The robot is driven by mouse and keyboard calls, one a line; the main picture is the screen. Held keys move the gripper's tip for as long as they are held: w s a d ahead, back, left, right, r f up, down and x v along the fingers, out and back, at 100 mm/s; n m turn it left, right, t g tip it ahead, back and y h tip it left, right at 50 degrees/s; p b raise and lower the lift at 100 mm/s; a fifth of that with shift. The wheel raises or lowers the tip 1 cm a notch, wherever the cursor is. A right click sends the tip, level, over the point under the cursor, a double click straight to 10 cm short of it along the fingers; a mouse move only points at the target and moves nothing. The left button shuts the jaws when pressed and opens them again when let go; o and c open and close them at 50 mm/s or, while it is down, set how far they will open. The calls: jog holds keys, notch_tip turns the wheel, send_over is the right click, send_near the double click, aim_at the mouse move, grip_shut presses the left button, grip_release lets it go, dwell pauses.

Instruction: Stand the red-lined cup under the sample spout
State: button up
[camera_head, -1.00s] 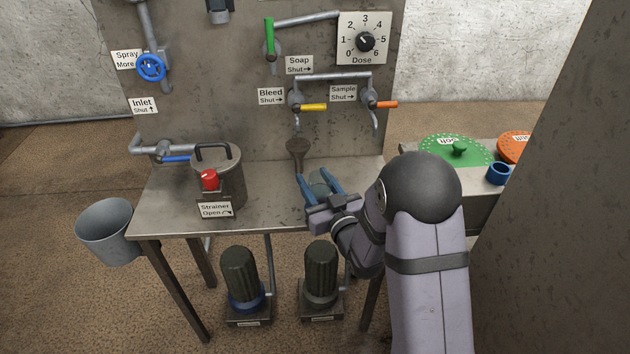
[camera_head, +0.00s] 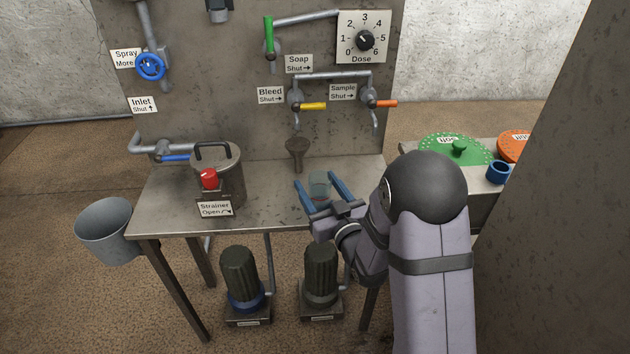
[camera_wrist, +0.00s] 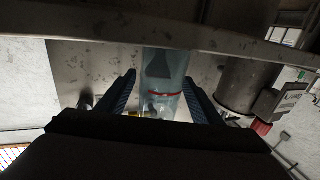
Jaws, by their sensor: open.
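The clear cup (camera_head: 319,187) appears to stand upright on the metal bench, near its front right. Its red line (camera_wrist: 165,94) shows in the wrist view. My gripper (camera_head: 320,184) is open, with one blue finger on each side of the cup. In the wrist view, gaps show between the cup (camera_wrist: 164,75) and both fingers. The sample spout (camera_head: 375,124) hangs from the panel below the orange handle (camera_head: 386,104), behind and to the right of the cup. The cup is not beneath it.
The bleed spout (camera_head: 297,122) with its yellow handle (camera_head: 313,106) is above a funnel (camera_head: 297,150), behind the cup. A strainer pot (camera_head: 228,178) stands on the bench to the left. A grey bucket (camera_head: 105,225) hangs at the bench's left end. Bare bench (camera_head: 265,205) lies between pot and cup.

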aim_at(325, 195)
jog(key=shift+o, duration=0.4)
jog(key=shift+v, duration=2.7)
jog(key=shift+r, duration=0.15)
